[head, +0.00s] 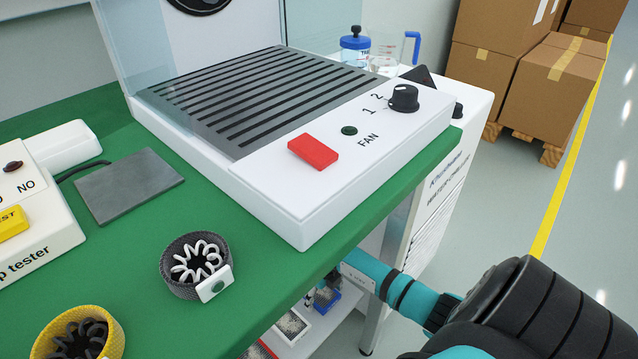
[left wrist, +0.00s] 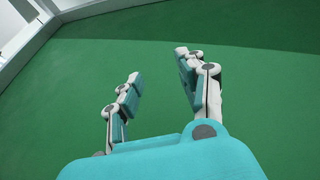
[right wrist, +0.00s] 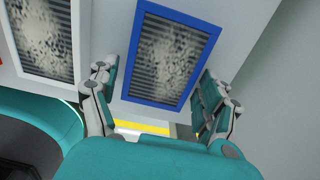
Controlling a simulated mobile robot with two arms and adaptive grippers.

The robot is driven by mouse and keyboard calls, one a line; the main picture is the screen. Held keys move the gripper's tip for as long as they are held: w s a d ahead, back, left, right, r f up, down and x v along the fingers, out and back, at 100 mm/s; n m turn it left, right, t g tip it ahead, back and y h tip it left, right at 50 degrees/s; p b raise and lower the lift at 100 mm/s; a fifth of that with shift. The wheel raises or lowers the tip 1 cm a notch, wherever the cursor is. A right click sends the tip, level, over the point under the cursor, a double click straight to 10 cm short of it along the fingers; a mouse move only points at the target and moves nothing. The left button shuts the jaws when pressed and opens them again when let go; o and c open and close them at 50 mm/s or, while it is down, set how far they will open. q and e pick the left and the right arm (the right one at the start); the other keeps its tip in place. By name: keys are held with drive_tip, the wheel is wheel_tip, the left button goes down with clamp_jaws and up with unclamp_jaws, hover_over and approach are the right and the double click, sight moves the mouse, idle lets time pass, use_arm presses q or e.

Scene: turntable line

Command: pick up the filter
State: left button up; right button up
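A blue-framed filter (right wrist: 176,50) with a grey pleated middle fills the centre of the right wrist view. In the head view the blue-framed filter (head: 322,300) shows small on the shelf below the green table, partly hidden by my arm. My right gripper (right wrist: 158,68) is open, with its fingers to either side of the filter's lower part; I cannot tell if they touch it. In the head view my right gripper (head: 322,286) is small and mostly hidden beside the table edge. My left gripper (left wrist: 158,65) is open and empty above a green surface.
A white-framed filter (head: 291,325) stands left of the blue one, with a red-edged one (head: 262,350) beyond. The green table (head: 270,278) overhangs the shelf (head: 330,335). A fan unit (head: 340,180) and two baskets, dark (head: 185,290) and yellow (head: 108,325), stand on top.

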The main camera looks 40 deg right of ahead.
drive_tip(key=c, duration=0.9)
drive_tip(key=shift+o, duration=0.2)
drive_tip(key=shift+r, duration=0.1)
